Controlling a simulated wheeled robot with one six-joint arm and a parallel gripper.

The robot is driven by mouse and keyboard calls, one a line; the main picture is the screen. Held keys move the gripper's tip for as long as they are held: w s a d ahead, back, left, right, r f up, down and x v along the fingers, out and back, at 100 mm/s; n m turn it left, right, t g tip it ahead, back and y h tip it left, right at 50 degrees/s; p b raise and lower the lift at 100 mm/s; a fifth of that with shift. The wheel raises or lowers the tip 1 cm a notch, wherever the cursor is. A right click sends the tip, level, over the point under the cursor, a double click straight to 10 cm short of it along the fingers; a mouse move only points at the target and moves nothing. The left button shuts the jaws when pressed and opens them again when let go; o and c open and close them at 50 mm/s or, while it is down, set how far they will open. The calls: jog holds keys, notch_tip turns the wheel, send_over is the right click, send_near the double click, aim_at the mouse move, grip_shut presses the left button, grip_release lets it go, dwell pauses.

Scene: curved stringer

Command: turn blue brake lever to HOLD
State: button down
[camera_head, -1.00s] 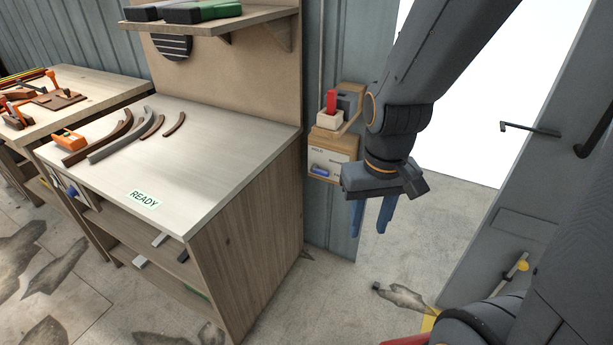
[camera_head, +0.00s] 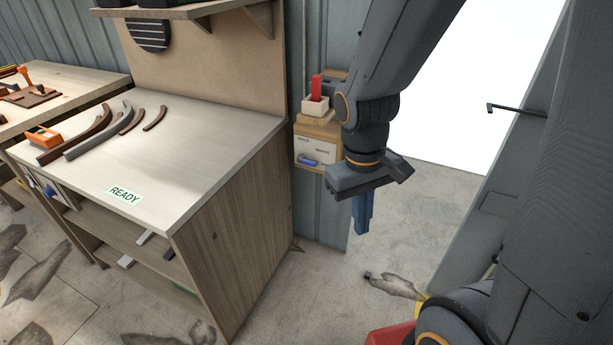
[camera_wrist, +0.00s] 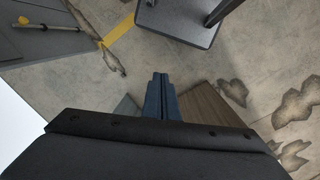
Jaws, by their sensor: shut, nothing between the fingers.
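The blue brake lever (camera_head: 308,159) is a short blue bar lying roughly level on the lower part of a white panel (camera_head: 316,150) fixed to the wall. The panel carries the words HOLD at upper left and BRAKE at right. My gripper (camera_head: 362,232) hangs fingers down to the right of the panel and lower than it, apart from the lever. Its blue fingers are shut together and empty. In the wrist view the closed fingers (camera_wrist: 160,80) point at the floor, and the lever is not in that view.
A red handle (camera_head: 317,87) stands in a pale holder just above the panel. The workbench (camera_head: 195,160), marked READY, fills the left, with curved wooden pieces (camera_head: 98,130) on it. A grey panel (camera_head: 520,170) stands at right. Bare floor lies below my gripper.

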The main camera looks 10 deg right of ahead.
jog(key=w+d+f+n+h+b, duration=0.55)
jog(key=w+f+n+b, duration=0.2)
jog(key=f+b, duration=0.2)
jog(key=w+d+f+n+h+b, duration=0.5)
jog(key=w+f+n+h+b, duration=0.15)
jog(key=w+f+b, duration=0.3)
jog(key=w+a+f+n+t+h+b, duration=0.1)
jog(key=w+a+f+n+t+b, duration=0.2)
jog(key=w, duration=0.4)
jog(key=w+a+f+n+t+h+b, duration=0.1)
jog(key=w+f+n+t+h+b, duration=0.1)
jog(key=w+f+n+t+b, duration=0.25)
jog(key=w+a+f+n+t+y+b, duration=0.2)
jog(key=w+a+f+t+b, duration=0.1)
jog(key=w+a+t, duration=0.2)
jog(key=w+a+f+n+t+y+b, duration=0.1)
jog(key=w+a+f+n+t+b, duration=0.2)
jog(key=w+a+t, duration=0.2)
jog(key=w+a, duration=0.2)
jog(key=shift+a+f+y+b, duration=0.25)
jog(key=shift+a+y+b, duration=0.05)
jog(key=shift+a+y, duration=0.1)
